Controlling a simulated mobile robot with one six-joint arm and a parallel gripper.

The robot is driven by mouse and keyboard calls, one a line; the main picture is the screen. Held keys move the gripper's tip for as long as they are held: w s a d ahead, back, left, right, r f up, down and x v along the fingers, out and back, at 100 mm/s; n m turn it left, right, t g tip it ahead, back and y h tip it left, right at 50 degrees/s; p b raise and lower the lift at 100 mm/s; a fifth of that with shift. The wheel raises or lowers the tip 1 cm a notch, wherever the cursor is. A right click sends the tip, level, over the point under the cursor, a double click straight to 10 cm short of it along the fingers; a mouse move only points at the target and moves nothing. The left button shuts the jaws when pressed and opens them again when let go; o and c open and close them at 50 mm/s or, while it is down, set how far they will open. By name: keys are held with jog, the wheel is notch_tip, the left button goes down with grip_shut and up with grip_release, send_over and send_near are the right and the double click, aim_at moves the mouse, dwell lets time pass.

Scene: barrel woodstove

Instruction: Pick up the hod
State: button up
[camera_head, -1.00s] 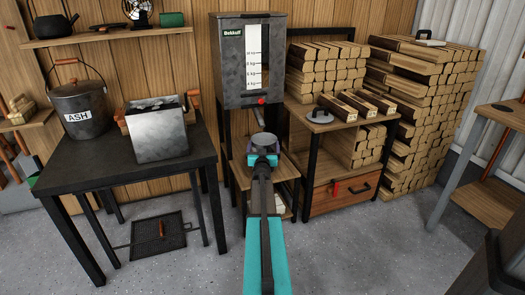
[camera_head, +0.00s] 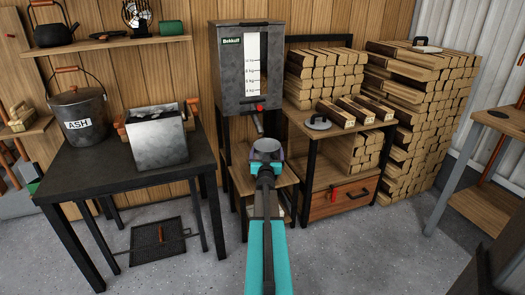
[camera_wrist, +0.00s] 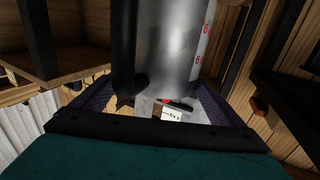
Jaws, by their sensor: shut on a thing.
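The hod (camera_head: 266,146) shows in the head view as a grey round rim at the end of my arm, just below the spout of the hopper. In the wrist view it is a shiny grey metal cylinder (camera_wrist: 170,40) with red marks on its right side and a black bar on its left, probably its handle. My gripper (camera_wrist: 155,105) is shut on the hod, with one purple finger on either side. The exact contact is dark and partly hidden. In the head view my arm hides the hod's lower part.
The hopper (camera_head: 248,65) stands right behind the hod, with a low wooden shelf (camera_head: 285,175) below. A log rack (camera_head: 345,190) is close on the right. The black table (camera_head: 70,180) at left bears the ash bucket (camera_head: 75,115) and a metal box (camera_head: 158,143). Floor in front is clear.

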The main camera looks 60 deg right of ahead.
jog(key=s+a+p, duration=0.1)
jog(key=s+a, duration=0.6)
jog(key=s, duration=0.3)
jog(key=shift+a, duration=0.15)
jog(key=shift+w+r, duration=0.1)
dwell(0.5)
